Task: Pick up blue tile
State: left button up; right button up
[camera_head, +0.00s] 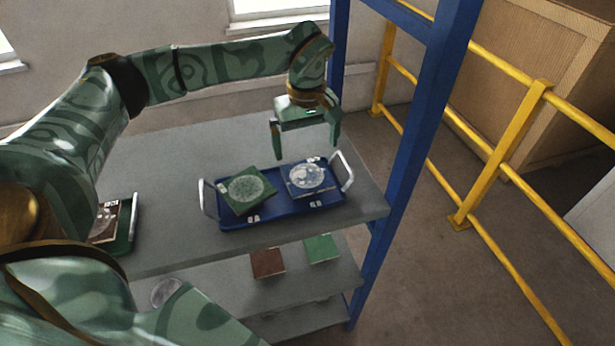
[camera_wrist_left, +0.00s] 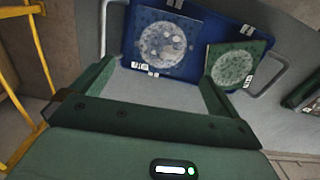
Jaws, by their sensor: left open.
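The blue tile (camera_head: 309,177) has a pale round pattern and lies on the right part of a blue tray (camera_head: 282,208) on the grey shelf top. It also shows in the left wrist view (camera_wrist_left: 163,47), ahead of the fingers. A green tile (camera_head: 248,189) with a round pattern lies beside it on the tray's left part, slightly tilted; it shows in the wrist view too (camera_wrist_left: 232,66). My left gripper (camera_head: 306,152) is open and empty, above and behind the tray, pointing down, apart from the blue tile. My right gripper is not in view.
The tray has upright white handles (camera_head: 345,172) at both ends. A green tray (camera_head: 130,226) with a brown tile stands at left. A brown tile (camera_head: 267,263) and a green tile (camera_head: 322,248) lie on the lower shelf. A blue post (camera_head: 405,150) rises at right.

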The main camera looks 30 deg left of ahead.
aim_at(307, 175)
pick_arm(q)
jog(key=f, duration=0.6)
jog(key=shift+s+d+f, duration=0.35)
jog(key=shift+s+f, duration=0.05)
jog(key=c, duration=0.8)
jog(key=shift+r, duration=0.15)
jog(key=shift+c, duration=0.2)
notch_tip(307, 175, up, 3)
jog(key=shift+r, duration=0.2)
jog(key=s+r, duration=0.1)
jog(key=s+d+r, duration=0.1)
jog(key=s+r, duration=0.1)
jog(key=r, duration=0.1)
jog(key=shift+d, duration=0.4)
jog(key=s+d+r, duration=0.5)
jog(key=s, duration=0.4)
jog(key=shift+d+r, duration=0.2)
jog(key=shift+d, duration=0.05)
